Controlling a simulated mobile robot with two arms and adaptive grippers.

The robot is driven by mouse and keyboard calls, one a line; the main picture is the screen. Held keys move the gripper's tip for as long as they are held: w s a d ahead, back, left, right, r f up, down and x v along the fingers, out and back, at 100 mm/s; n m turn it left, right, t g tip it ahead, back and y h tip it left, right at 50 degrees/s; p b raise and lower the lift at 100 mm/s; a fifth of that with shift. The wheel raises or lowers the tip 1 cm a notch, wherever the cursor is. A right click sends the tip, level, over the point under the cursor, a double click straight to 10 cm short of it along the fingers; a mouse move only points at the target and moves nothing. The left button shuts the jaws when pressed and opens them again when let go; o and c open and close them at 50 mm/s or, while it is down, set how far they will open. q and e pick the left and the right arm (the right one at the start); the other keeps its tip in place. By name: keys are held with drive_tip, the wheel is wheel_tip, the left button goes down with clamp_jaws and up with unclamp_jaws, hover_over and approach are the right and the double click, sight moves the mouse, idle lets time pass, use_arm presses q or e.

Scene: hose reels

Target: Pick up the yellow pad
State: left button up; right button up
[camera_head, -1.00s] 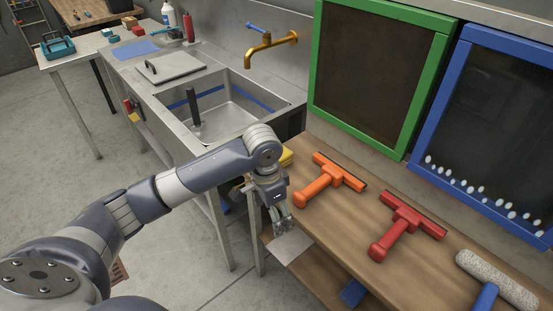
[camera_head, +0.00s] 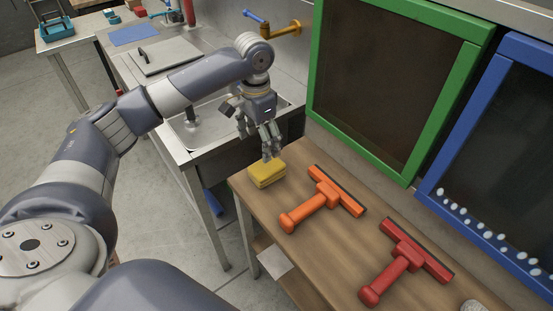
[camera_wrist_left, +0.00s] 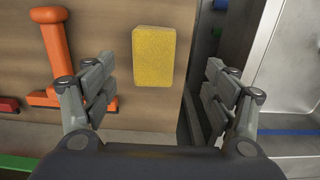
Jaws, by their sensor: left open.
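The yellow pad (camera_head: 267,174) lies flat on the left end of the wooden bench, close to the sink. My left gripper (camera_head: 270,153) is just above and behind it in the head view, pointing down. The gripper is open and empty, and I see no contact with the pad. My right gripper is not in view.
An orange squeegee (camera_head: 315,202) lies just right of the pad, and a red squeegee (camera_head: 398,268) farther right. The metal sink (camera_head: 199,130) adjoins the wooden bench (camera_head: 300,255) at the left. Green (camera_head: 314,60) and blue (camera_head: 452,140) framed panels stand behind.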

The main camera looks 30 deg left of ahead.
sight(263, 168)
use_arm(q)
wheel_tip(263, 168, down, 2)
drive_tip(key=shift+s+f, duration=0.15)
drive_tip(key=f, duration=0.2)
drive_tip(key=shift+s+f, duration=0.2)
drive_tip(key=shift+f, duration=0.15)
drive_tip(key=shift+w+d+f, duration=0.1)
drive_tip(key=shift+f, duration=0.25)
drive_tip(key=f, duration=0.4)
drive_tip(key=shift+w+d+f+p, duration=0.25)
drive_tip(key=shift+d+f+p, duration=0.1)
drive_tip(key=shift+d+p, duration=0.05)
drive_tip(key=shift+c, duration=1.1)
drive_tip(key=c, duration=0.9)
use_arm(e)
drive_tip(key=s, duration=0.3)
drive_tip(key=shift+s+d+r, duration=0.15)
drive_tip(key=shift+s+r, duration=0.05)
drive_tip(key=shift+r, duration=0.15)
